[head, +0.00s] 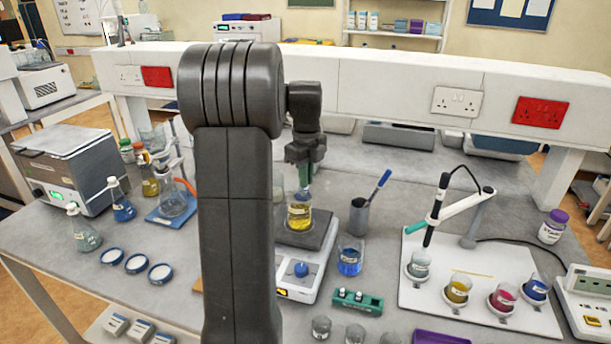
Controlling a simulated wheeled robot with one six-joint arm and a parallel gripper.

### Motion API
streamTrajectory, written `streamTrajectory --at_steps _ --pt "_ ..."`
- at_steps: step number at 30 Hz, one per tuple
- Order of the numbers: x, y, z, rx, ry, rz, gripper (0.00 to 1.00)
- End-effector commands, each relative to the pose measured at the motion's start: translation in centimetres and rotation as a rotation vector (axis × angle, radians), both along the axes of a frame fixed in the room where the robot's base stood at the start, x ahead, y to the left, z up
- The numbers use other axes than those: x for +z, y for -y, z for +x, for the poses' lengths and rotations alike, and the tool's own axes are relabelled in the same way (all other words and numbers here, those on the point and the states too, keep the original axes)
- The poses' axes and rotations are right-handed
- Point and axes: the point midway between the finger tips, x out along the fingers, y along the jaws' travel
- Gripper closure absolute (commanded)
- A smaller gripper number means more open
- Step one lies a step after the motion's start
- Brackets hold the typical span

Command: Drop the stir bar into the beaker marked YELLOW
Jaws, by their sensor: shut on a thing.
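A glass beaker with yellow liquid (299,216) stands on the dark plate of a white stirrer hotplate (303,270). Its pale label is too small to read. My gripper (304,184) points down over this beaker, its fingertips at about the height of the rim. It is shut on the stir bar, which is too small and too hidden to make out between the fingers. I cannot tell whether the fingertips are above the mouth or just inside it. Another small beaker with yellow liquid (458,289) stands on the white board at right.
A blue-liquid beaker (350,260), a grey pen cup (359,218) and a green rack (357,302) stand right of the hotplate. The white board (420,303) carries a probe stand and several small beakers. Flasks and a grey instrument (72,168) stand at left.

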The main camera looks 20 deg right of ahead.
Motion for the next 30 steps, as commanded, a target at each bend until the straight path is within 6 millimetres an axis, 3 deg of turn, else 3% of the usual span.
streamTrajectory --at_steps 1,5,15,16,19,30 --pt "-1.2 0.0 0.0 0.0 0.0 0.0 1.0" --pt "-2.2 0.0 0.0 0.001 0.0 0.0 1.0" --pt "-2.3 0.0 0.0 0.001 0.0 0.0 1.0" --pt "-2.3 0.0 0.0 0.001 0.0 0.0 0.85" --pt "-2.3 0.0 0.0 0.001 0.0 0.0 0.66" --pt "-1.8 0.0 0.0 0.001 0.001 0.0 0.66"
